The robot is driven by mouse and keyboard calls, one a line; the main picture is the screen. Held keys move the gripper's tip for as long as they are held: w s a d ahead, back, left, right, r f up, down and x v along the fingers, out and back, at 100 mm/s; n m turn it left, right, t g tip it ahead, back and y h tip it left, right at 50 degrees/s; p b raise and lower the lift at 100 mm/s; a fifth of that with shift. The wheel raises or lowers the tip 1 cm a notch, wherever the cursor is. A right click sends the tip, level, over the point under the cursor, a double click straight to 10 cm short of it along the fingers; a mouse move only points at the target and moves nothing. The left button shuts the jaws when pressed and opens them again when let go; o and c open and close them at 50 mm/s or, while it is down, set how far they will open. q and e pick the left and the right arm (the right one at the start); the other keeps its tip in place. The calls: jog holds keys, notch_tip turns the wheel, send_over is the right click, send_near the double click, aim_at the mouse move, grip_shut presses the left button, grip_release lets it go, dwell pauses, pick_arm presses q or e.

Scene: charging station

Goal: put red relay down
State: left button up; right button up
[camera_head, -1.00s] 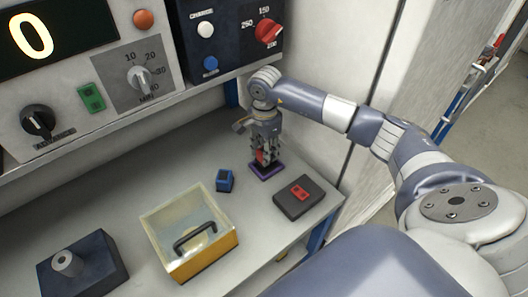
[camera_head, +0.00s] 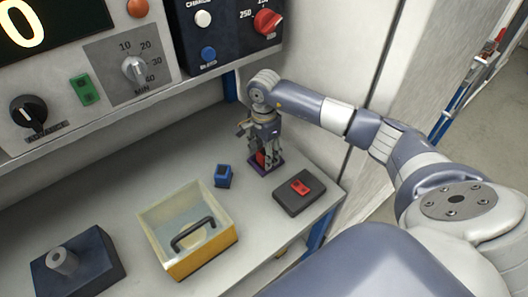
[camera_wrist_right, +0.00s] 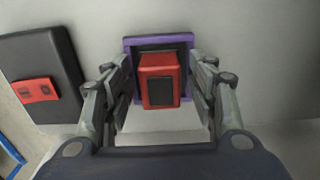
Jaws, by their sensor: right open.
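The red relay (camera_wrist_right: 159,80) stands within a purple-rimmed square base (camera_wrist_right: 128,42) on the bench, with its dark top face toward my right wrist camera. My right gripper (camera_wrist_right: 160,92) is open, with one finger on each side of the relay and a gap showing at both sides. In the head view my right gripper (camera_head: 265,153) points down over the purple base (camera_head: 262,170), and the red relay (camera_head: 260,157) shows partly between its fingers. My left gripper is out of view.
A dark box with a red label (camera_head: 299,193) lies just right of the base. A small blue block (camera_head: 223,176) and a clear-topped yellow box with a handle (camera_head: 217,248) stand to the left. A dark block with a knob (camera_head: 107,262) is at front left. The control panel (camera_head: 112,58) overhangs the bench.

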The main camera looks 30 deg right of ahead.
aim_at(264, 153)
jog(key=shift+r, duration=0.3)
notch_tip(264, 153, up, 12)
jog(key=p, duration=0.6)
jog(key=shift+f+p, duration=0.15)
jog(key=shift+p, duration=0.2)
jog(key=shift+f, duration=0.1)
